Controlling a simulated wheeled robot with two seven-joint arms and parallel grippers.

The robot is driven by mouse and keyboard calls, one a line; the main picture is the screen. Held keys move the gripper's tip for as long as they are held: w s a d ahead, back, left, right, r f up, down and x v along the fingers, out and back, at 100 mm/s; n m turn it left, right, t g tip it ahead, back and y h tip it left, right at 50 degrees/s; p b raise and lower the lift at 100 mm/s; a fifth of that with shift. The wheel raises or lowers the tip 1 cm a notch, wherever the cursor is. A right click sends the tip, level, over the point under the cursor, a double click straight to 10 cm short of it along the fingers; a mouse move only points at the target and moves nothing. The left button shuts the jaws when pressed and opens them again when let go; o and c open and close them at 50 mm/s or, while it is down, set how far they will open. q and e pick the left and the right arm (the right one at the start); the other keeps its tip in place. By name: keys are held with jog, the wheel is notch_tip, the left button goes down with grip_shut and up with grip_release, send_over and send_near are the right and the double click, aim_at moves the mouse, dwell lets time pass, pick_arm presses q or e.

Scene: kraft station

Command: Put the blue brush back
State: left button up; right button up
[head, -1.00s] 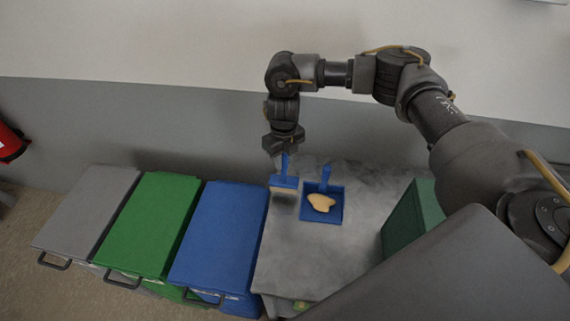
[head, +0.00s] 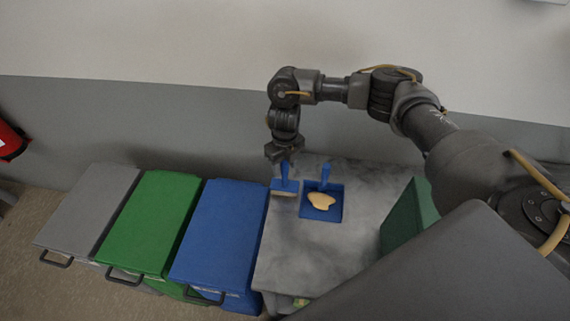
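The blue brush (head: 285,186) is upright at the upper left of the grey table, handle up and pale bristles down. My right gripper (head: 285,160) points down from above, with its fingertips at the top of the brush handle; it appears shut on it. The fingertips are small and dark, so the grip shows poorly. I cannot tell whether the bristles touch the table top. Just right of the brush lies a blue dustpan (head: 335,213) with its handle toward the wall and a pale yellow-orange patch on it. My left gripper is not in view.
The grey table (head: 300,255) is clear in front of the dustpan. A dark green box (head: 408,215) stands at its right. To the left are lidded bins: blue (head: 218,232), green (head: 150,220) and grey (head: 90,205). A wall (head: 150,120) runs behind everything.

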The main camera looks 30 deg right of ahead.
jog(key=shift+r, duration=0.1)
jog(key=shift+r+p, duration=0.3)
jog(key=shift+p, duration=0.05)
jog(key=shift+w+r, duration=0.1)
jog(key=shift+r, duration=0.25)
notch_tip(320, 180, up, 11)
jog(key=shift+b, duration=1.05)
